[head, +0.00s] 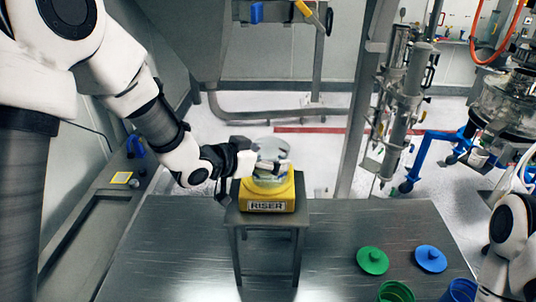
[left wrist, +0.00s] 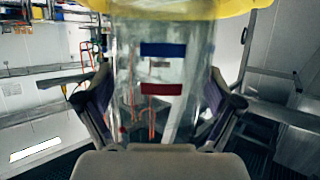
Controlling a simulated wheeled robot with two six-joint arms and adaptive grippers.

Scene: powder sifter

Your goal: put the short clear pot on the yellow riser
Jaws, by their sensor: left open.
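The short clear pot (head: 271,149) stands upright on the yellow riser (head: 268,194), which is labelled RISER and sits on a small metal stand. In the left wrist view the pot (left wrist: 160,68) shows as a see-through cylinder with a blue and a dark red band, and the riser's yellow edge (left wrist: 180,9) crosses the top. My left gripper (head: 268,165) reaches in from the left at the pot. Its fingers (left wrist: 160,110) are open, one on each side of the pot. Whether they touch its wall is hard to tell. My right gripper is out of view.
A green lid (head: 372,260) and a blue lid (head: 430,258) lie on the metal table (head: 180,245). A green container (head: 396,292) and a blue container (head: 460,291) stand at the front edge. A metal post (head: 361,100) rises behind. The table left of the stand is clear.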

